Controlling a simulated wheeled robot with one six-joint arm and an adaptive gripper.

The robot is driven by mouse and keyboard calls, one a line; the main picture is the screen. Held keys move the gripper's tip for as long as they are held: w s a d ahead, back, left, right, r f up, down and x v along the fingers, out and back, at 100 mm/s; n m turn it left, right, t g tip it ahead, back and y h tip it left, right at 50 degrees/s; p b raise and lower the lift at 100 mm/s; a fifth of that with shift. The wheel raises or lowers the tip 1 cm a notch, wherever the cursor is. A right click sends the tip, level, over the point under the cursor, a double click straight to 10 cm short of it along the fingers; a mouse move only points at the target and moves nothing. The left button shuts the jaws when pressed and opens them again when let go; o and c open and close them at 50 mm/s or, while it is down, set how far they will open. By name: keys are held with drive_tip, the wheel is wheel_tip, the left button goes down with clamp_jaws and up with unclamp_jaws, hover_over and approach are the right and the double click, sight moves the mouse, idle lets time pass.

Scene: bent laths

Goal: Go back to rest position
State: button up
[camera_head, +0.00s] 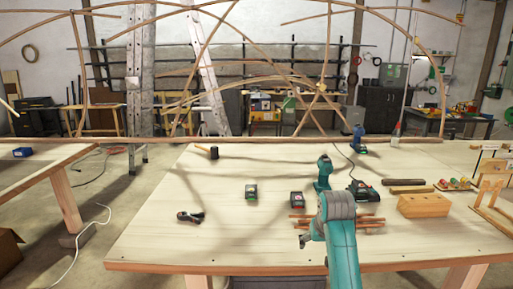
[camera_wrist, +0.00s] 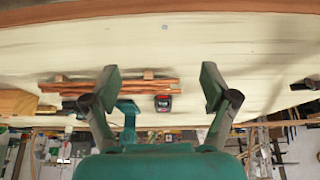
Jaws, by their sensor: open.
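My gripper (camera_wrist: 160,85) is open in the wrist view, with its two dark green fingers spread wide and nothing between them. It is above the pale workbench (camera_head: 160,245), near its front edge. A bundle of thin brown laths (camera_wrist: 140,86) lies on the bench below it, resting on small wooden blocks. In the head view my teal arm reaches over the front of the bench and hides part of the laths (camera_head: 372,221). Only a small part of what may be my gripper shows beside the arm there.
A teal drill (camera_head: 323,173), battery packs (camera_head: 251,191) (camera_head: 297,199) and a charger (camera_head: 363,190) stand near the arm. A wooden block (camera_head: 424,206) is to the right, a mallet (camera_head: 213,152) at the back. The bench's front left is clear. Bent laths arch behind.

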drive_tip(key=s+f+t, duration=0.1)
drive_tip(key=s+f, duration=0.4)
drive_tip(key=f, duration=0.7)
drive_tip(key=s+f+t, duration=0.2)
drive_tip(key=s+f, duration=0.6)
drive_tip(key=s, duration=0.3)
drive_tip(key=s+f+t, duration=0.2)
drive_tip(key=s+f, duration=0.6)
drive_tip(key=s, duration=0.4)
drive_tip(key=s+r+t, duration=0.1)
drive_tip(key=s+r, duration=0.1)
drive_tip(key=s, duration=0.7)
drive_tip(key=s+r+t, duration=0.1)
drive_tip(key=s+r, duration=0.1)
drive_tip(key=s, duration=0.7)
drive_tip(key=s+r+t, duration=0.2)
drive_tip(key=s+r, duration=1.2)
drive_tip(key=s, duration=0.1)
drive_tip(key=shift+r+t, duration=0.15)
drive_tip(key=shift+t, duration=0.15)
